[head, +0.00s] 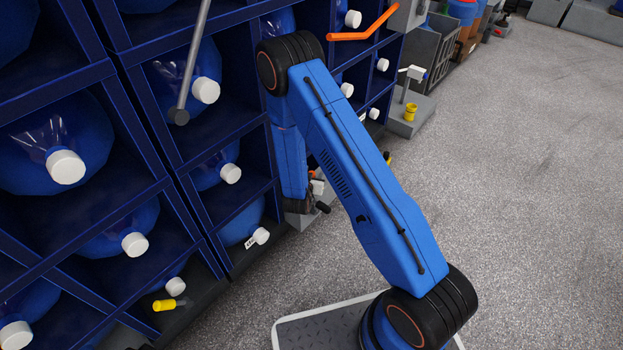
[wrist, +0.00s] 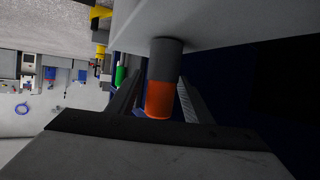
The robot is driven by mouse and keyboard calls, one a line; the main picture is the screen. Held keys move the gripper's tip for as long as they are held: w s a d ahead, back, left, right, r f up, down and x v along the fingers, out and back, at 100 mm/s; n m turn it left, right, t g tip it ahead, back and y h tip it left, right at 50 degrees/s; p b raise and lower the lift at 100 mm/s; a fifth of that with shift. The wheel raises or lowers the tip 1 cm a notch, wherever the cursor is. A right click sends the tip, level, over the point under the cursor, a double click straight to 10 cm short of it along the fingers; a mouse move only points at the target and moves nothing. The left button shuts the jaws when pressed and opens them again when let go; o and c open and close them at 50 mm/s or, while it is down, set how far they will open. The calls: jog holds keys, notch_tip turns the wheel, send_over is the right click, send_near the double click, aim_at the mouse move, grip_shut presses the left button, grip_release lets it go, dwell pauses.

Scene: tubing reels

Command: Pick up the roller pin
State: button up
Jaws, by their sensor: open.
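A short cylinder with a grey upper part and an orange end, likely the roller pin (wrist: 160,95), shows in the middle of the wrist view. It joins or stands against a pale grey block at the top. My gripper (wrist: 160,88) is open, with one dark finger on each side of the pin. The orange end lies between the fingers, and I cannot tell whether either finger touches it. In the head view my wrist is low beside the dark blue rack, partly behind my arm, and the pin cannot be made out there.
The rack (head: 215,130) with white-capped blue bottles fills the left. A grey rod (head: 195,55) and an orange bar (head: 365,30) stick out from it. A yellow-handled object (head: 168,304) lies low left. The floor at right is clear.

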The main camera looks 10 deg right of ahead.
grip_shut()
jog(key=shift+r, duration=0.55)
notch_tip(320, 180, up, 6)
jog(key=s+a, duration=0.4)
jog(key=s, duration=0.4)
jog(key=s+a, duration=0.4)
jog(key=s, duration=0.4)
jog(key=shift+a, duration=0.25)
jog(key=shift+w, duration=0.1)
jog(key=shift+r, duration=0.5)
